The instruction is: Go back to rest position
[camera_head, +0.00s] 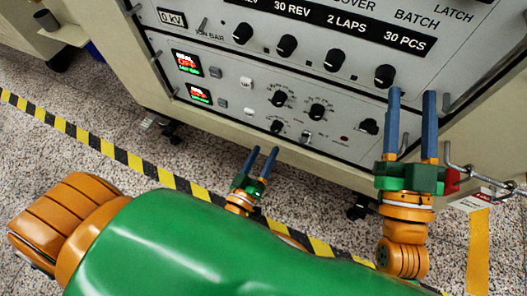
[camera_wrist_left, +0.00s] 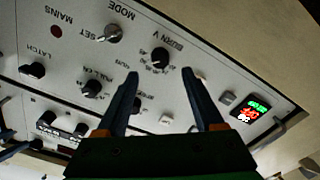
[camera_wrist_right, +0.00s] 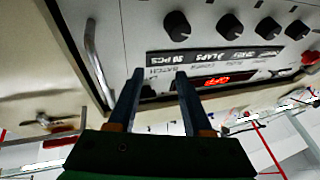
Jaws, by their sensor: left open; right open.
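My left gripper (camera_head: 262,163) is open and empty in the head view, below the lower control panel. In the left wrist view its two fingers (camera_wrist_left: 160,100) stand apart in front of that panel's knobs. My right gripper (camera_head: 411,120) is open and empty, with its blue fingers pointing up in front of the right part of the machine. In the right wrist view its fingers (camera_wrist_right: 158,95) stand apart before a panel with a red display (camera_wrist_right: 215,79). I cannot tell whether either gripper touches the machine. My green arm covers the bottom of the head view.
The control machine (camera_head: 135,60) fills the upper part, with black knobs (camera_head: 286,45), small displays (camera_head: 187,63) and metal handles. A hooked metal rod with a red part (camera_head: 453,180) is right beside my right gripper. Yellow-black floor tape (camera_head: 120,155) runs across the speckled floor.

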